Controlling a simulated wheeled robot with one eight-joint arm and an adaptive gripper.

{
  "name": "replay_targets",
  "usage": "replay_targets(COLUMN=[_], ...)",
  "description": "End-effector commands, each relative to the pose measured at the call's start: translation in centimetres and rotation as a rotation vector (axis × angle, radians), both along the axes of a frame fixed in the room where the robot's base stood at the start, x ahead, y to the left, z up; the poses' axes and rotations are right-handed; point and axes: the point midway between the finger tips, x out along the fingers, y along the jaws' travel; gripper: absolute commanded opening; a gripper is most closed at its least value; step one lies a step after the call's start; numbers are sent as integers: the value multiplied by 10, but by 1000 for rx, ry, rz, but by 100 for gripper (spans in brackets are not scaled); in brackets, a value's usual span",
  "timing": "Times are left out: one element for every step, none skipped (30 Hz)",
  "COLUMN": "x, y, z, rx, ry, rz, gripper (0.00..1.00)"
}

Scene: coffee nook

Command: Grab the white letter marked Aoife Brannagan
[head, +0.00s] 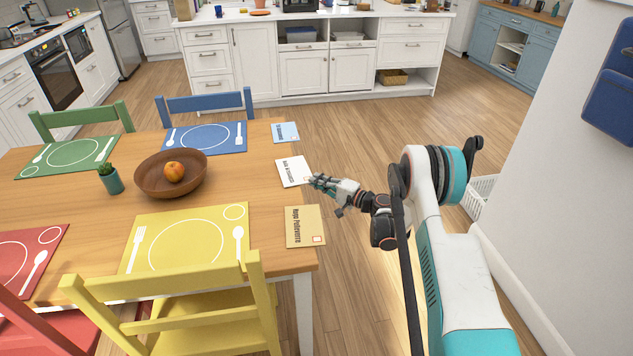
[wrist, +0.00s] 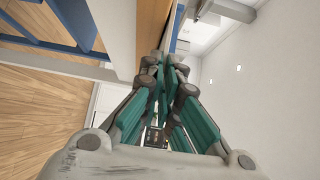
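The white letter (head: 291,170) lies at the right edge of the wooden table, partly past the edge, between a blue letter (head: 286,132) and a tan letter (head: 304,226). It carries dark writing too small to read surely and a small stamp mark at its lower right corner. My gripper (head: 315,180) is at that overhanging right end, and its fingers overlap the corner. In the wrist view my gripper's fingertips (wrist: 169,66) are drawn together at the table edge, with the letter edge-on between them and mostly hidden.
The table (head: 262,178) bears a brown bowl (head: 150,180) with fruit, a small plant (head: 110,179) and coloured placemats. A yellow chair (head: 190,315) stands at the near side. A white wall is to the right, with a white basket (head: 482,195) by it.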

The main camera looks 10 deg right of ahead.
Motion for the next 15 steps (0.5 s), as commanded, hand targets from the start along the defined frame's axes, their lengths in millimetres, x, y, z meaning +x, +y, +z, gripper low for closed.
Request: replay_targets(x=[0,0,0,0,0,0,0,0,0,0,0,0,0,-1,-3], y=[0,0,0,0,0,0,0,0,0,0,0,0,0,-1,-3], z=[7,11,16,19,22,23,23,23,22,22,22,22,22,23,23], rx=[0,0,0,0,0,0,0,0,0,0,0,0,0,0,0], ry=[0,0,0,0,0,0,0,0,0,0,0,0,0,0,0], rz=[0,0,0,0,0,0,0,0,0,0,0,0,0,0,-1], gripper=[0,0,0,0,0,0,0,0,0,0,0,0,0,0,0])
